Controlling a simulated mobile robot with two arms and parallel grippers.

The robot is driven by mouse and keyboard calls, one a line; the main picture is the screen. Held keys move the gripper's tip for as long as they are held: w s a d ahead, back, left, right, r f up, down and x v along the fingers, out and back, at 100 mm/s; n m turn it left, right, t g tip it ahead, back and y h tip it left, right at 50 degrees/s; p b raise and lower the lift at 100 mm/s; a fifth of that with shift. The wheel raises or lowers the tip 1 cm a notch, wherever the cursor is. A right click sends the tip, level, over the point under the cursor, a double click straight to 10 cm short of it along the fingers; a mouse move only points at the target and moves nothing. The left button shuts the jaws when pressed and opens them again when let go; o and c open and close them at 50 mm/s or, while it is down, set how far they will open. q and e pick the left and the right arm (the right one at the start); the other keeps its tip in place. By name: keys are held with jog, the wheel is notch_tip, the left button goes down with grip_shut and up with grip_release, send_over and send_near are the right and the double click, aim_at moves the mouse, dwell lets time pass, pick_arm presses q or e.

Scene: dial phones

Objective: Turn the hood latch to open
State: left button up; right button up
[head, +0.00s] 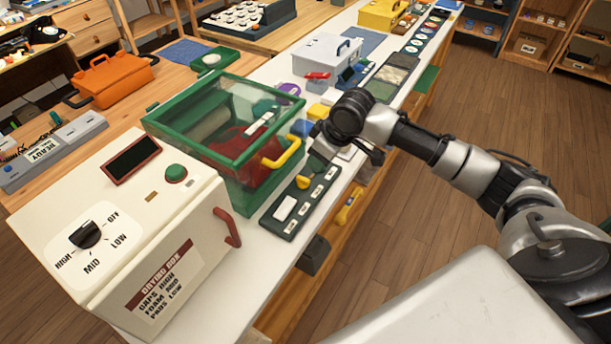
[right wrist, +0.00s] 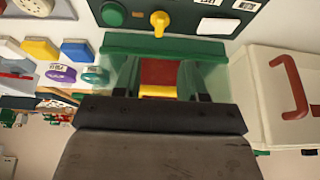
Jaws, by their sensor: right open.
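The hood (head: 215,130) is a clear box with a green frame and a yellow bar handle (head: 283,153), and its lid looks closed. In front of it lies a dark green panel (head: 283,228) with a yellow knob-like latch (head: 303,182), a white switch and small labels. The right wrist view shows the yellow latch (right wrist: 159,20) between a green button and the white switch. My right gripper (head: 320,158) is open and empty, above the panel's far end and close to the latch. In the right wrist view its fingers (right wrist: 157,68) are apart, with the yellow handle showing between them. My left gripper is not in view.
A cream drying box (head: 165,270) with a dial and red handle stands at the near left. A white box (head: 325,55) and several small coloured blocks are farther along the white counter. An orange toolbox (head: 110,80) is at left. The floor at right is clear.

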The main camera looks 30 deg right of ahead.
aim_at(304, 179)
jog(key=x, duration=1)
jog(key=shift+w+a+f+p, duration=0.1)
jog(key=shift+w+f+p, duration=0.1)
jog(key=shift+f+p, duration=0.15)
jog(key=shift+c, duration=0.3)
grip_shut()
